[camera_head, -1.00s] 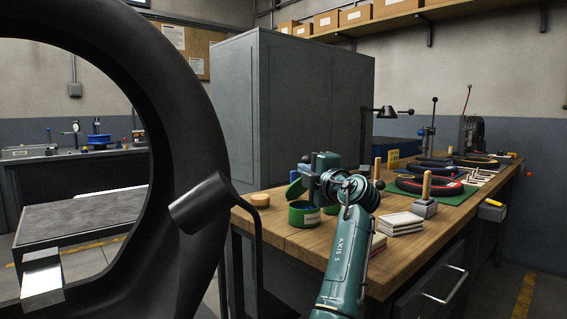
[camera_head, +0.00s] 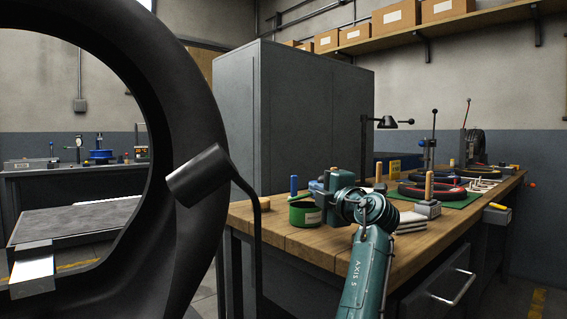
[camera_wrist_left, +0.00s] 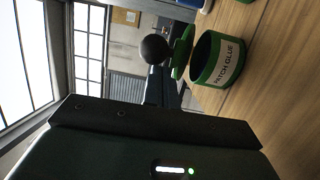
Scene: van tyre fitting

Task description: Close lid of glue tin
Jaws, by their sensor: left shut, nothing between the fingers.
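The green glue tin (camera_head: 305,215) stands on the wooden bench, and its dark open mouth shows in the head view. In the left wrist view the tin (camera_wrist_left: 222,66) bears a "PATCH GLUE" label. Its green lid (camera_wrist_left: 183,52) is raised at the rim, not over the mouth. A dark round ball (camera_wrist_left: 154,48) overlaps the lid's outer side; I cannot tell whether they touch. My left gripper (camera_head: 322,187) is shut and empty, just behind and right of the tin. Its fingertips are largely hidden in the head view. My right gripper is not in view.
A large black tyre (camera_head: 189,110) fills the left of the head view, with a black lamp-like cylinder (camera_head: 198,176) in front. A wooden post on a block (camera_head: 428,209) and white pads (camera_head: 410,222) stand right of my arm. The bench front left (camera_head: 270,232) is clear.

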